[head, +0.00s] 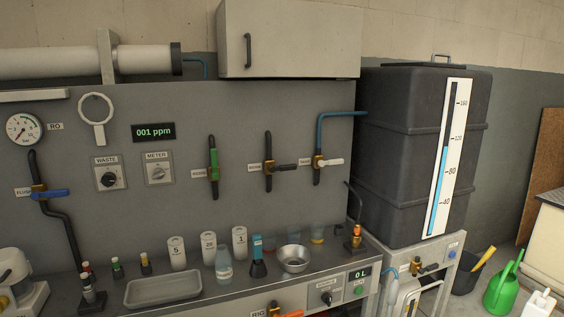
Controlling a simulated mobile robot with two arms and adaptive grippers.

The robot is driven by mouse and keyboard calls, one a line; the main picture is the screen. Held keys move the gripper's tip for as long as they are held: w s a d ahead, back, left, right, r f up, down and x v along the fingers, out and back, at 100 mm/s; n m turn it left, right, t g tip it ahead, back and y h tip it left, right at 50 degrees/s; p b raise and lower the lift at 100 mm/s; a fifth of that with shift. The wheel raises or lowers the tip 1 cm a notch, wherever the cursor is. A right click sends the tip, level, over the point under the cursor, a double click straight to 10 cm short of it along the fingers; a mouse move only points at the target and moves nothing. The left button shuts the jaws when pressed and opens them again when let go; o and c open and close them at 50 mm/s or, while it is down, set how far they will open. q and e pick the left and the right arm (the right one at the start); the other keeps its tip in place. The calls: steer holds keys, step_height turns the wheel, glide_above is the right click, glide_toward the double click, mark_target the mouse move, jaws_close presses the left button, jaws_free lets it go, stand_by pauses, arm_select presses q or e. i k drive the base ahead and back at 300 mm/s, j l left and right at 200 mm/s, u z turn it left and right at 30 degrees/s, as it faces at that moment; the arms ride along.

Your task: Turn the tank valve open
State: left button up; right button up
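The valve with a white lever (330,162) sits on the grey wall panel, on a short black pipe. A blue hose (340,114) runs from the top of that pipe to the large dark tank (400,150) on the right. The small label beside the valve is hard to read and seems to say TANK. Its lever points sideways to the right, across the upright pipe. The tank's level gauge (447,160) shows blue up to a little below the 120 mark. Neither of my grippers is in view.
A black-lever valve (285,166) and a green-lever valve (213,164) are to the left. A wall cabinet (305,40) hangs above. Below, the bench holds a steel bowl (293,258), a tray (163,290), bottles and an orange-topped fitting (355,240). The panel before the valve is unobstructed.

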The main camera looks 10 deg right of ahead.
mark_target(337, 161)
steer(key=i+l+u, duration=0.25)
steer(key=l+u, duration=0.15)
steer(key=l, duration=0.25)
steer(key=i+l+u, duration=0.1)
steer(key=l+u, duration=0.3)
steer(key=l, duration=0.25)
steer(key=l+u, duration=0.4)
steer(key=l, duration=0.3)
steer(key=i, duration=0.05)
